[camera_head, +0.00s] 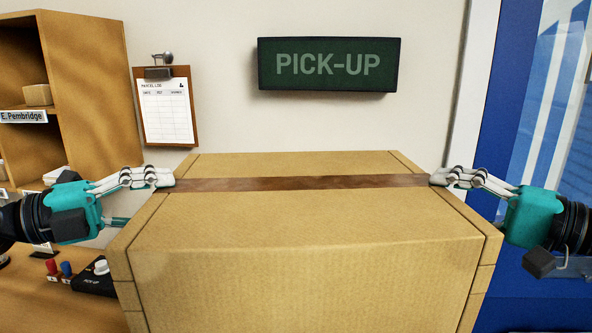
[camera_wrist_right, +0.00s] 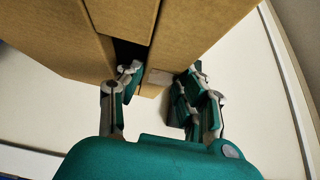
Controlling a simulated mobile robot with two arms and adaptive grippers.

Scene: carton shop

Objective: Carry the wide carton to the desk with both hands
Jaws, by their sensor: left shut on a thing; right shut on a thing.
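The wide carton (camera_head: 310,225) is a large brown box with a dark tape strip along its top. It fills the middle of the head view and hides much of what lies behind and below it. My left gripper (camera_head: 165,178) is shut on the carton's left end, near the end of the tape. My right gripper (camera_head: 440,177) is shut on its right end at about the same height. In the right wrist view the fingers (camera_wrist_right: 160,85) close on a part of the carton (camera_wrist_right: 55,40). The carton looks about level. The desk (camera_head: 45,300) shows at the lower left.
A black box with a white button (camera_head: 98,278) and a small red and blue item (camera_head: 58,268) sit on the desk, left of the carton. A wooden shelf (camera_head: 95,70) stands at the left. A clipboard (camera_head: 166,105) and PICK-UP sign (camera_head: 328,64) hang on the wall.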

